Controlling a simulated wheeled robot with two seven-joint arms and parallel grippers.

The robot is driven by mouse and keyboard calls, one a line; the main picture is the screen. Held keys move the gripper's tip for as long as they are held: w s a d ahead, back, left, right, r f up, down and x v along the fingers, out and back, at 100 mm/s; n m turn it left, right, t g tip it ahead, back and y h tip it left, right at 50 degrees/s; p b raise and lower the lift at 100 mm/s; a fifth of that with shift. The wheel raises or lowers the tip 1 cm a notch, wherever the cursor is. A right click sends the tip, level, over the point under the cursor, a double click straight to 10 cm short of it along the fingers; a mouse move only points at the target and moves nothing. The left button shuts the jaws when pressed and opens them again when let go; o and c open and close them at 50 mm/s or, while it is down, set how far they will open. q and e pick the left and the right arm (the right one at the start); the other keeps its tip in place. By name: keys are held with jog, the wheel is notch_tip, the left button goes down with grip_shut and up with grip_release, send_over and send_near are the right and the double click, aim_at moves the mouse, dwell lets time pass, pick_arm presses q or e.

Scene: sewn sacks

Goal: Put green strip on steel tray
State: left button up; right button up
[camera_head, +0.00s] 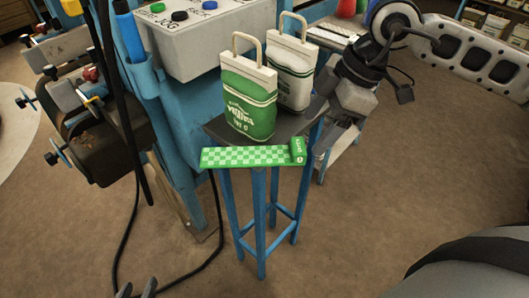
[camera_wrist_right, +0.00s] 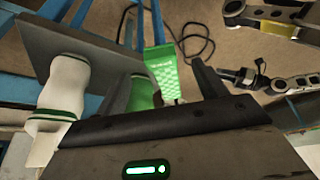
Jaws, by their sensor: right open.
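The green strip (camera_head: 245,157), checked in light and dark green, lies along the front edge of a small dark-topped table (camera_head: 222,126), with its left part sticking out past the edge. Its right end looks rolled or folded. In the right wrist view the strip (camera_wrist_right: 161,72) shows beyond the space between my right fingers. My right gripper (camera_wrist_right: 165,88) is open and empty; in the head view its arm is beside the table's right side. My left gripper (camera_head: 137,290) barely shows at the bottom edge, fingertips apart, far from the strip. I cannot clearly make out a steel tray.
A green-and-white sack (camera_head: 248,100) and a whiter sack (camera_head: 290,72) stand upright on the table, behind the strip. A grey control box (camera_head: 205,40) with buttons stands behind left. The floor in front is open, with a black cable.

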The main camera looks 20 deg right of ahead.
aim_at(303, 145)
jog(key=x, duration=0.5)
jog(key=c, duration=1.1)
jog(key=shift+c, duration=0.2)
jog(key=shift+r, duration=0.1)
notch_tip(303, 145, up, 18)
jog(key=p, duration=0.2)
jog(key=shift+p, duration=0.3)
